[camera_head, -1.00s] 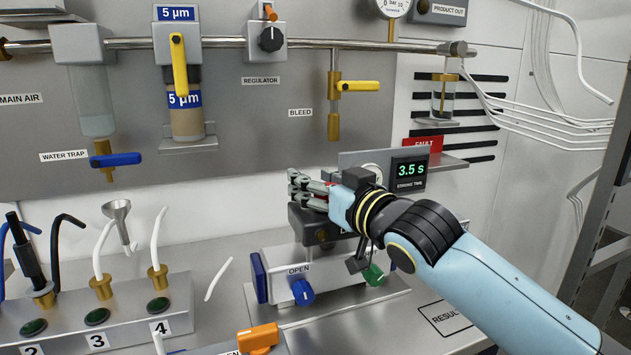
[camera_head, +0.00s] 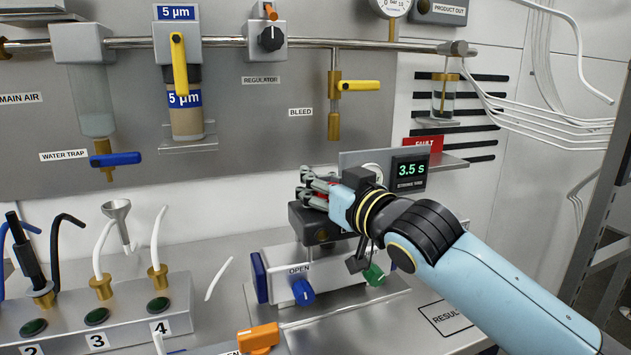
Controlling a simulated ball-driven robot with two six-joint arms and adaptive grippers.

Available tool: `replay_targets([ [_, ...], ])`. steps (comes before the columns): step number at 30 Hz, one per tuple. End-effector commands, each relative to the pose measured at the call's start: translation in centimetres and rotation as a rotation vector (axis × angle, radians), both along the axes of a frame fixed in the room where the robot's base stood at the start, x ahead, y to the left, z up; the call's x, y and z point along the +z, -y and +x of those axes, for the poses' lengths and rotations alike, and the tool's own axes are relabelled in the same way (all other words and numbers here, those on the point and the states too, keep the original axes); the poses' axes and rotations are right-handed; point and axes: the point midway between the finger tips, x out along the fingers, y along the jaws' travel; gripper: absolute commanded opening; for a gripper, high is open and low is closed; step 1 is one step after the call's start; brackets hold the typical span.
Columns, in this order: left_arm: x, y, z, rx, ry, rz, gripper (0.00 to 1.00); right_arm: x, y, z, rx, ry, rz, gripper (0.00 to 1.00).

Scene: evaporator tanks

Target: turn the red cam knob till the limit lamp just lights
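My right gripper (camera_head: 312,190) is at the top of the dark box on the valve unit, its arm coming in from the lower right. Bits of the red cam knob (camera_head: 321,199) show between its fingers, which look closed around it. The fingers and wrist hide most of the knob, so its setting cannot be read. I cannot make out a limit lamp; my wrist and arm cover part of the unit. My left gripper is not in view.
An orange handle (camera_head: 258,338) is in front. The stroke time display (camera_head: 410,169) reads 3.5 s behind my wrist. A numbered manifold (camera_head: 97,330) stands at left.

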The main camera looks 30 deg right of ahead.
Motion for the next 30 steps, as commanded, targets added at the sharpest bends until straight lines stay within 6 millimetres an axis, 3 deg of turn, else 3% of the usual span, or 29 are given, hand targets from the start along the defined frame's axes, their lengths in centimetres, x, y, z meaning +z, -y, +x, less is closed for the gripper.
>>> replay_targets([
  [27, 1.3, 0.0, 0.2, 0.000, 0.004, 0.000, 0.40, -0.3, -0.2, -0.1, 0.074, -0.008, 0.001, 0.00],
  [30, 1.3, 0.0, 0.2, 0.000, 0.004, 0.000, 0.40, -0.3, -0.2, -0.1, 0.074, -0.007, 0.001, 0.13],
])
